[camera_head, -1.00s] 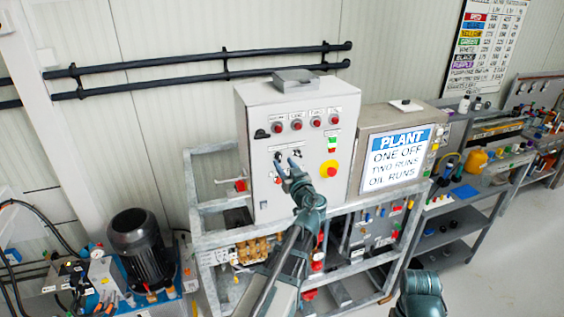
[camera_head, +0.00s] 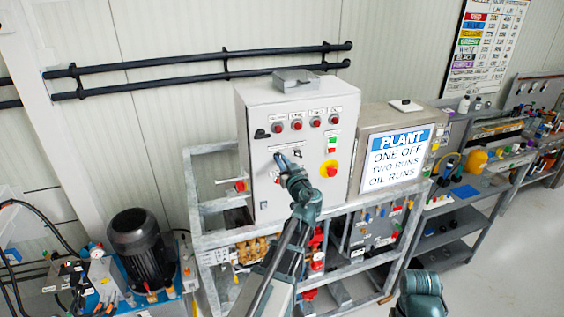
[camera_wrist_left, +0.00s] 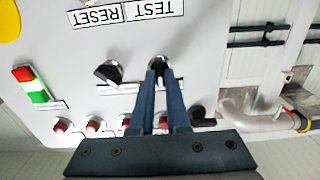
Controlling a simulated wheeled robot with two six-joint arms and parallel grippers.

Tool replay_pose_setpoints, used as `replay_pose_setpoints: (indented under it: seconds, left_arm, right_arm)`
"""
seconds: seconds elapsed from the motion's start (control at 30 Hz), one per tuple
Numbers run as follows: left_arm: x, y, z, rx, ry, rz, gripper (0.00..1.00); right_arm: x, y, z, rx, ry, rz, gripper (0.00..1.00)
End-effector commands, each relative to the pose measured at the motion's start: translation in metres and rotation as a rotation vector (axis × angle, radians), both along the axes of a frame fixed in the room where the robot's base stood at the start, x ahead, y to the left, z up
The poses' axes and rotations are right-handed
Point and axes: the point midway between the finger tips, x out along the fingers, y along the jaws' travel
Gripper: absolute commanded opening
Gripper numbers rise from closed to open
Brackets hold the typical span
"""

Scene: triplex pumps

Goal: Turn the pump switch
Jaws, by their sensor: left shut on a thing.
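The grey control box (camera_head: 262,190) stands on a metal frame, with two black rotary switches mid-panel. My left gripper (camera_head: 281,158) is at the left-hand switch in the head view and hides it there. In the left wrist view, which sees the panel upside down, the fingers of my left gripper (camera_wrist_left: 158,76) are closed on this pump switch (camera_wrist_left: 158,63), of which only the top shows. The other switch (camera_wrist_left: 109,72) is free beside it; it also shows in the head view (camera_head: 298,154). My right gripper is not in view; only part of that arm shows.
Red lamps (camera_head: 297,125) line the panel's top. A red-and-yellow stop button (camera_head: 330,169) and a green-and-red button pair (camera_head: 332,145) sit at right. A black lever (camera_head: 261,134) is at upper left. A PLANT sign (camera_head: 398,158) stands beside the box.

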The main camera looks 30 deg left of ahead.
Motion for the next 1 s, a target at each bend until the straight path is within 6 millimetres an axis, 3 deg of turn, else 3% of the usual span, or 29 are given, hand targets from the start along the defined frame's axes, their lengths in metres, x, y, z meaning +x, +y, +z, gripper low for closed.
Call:
replay_pose_setpoints:
  seconds: [0.37, 1.0]
  left_arm:
    - [0.0002, -0.0001, -0.0001, 0.031, 0.037, 0.0, 0.0]
    - [0.0017, -0.0011, -0.0007, 0.35, 0.41, 0.0, 0.0]
  right_arm:
    - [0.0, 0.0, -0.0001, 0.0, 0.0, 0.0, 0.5]
    - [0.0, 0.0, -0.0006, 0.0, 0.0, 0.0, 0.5]
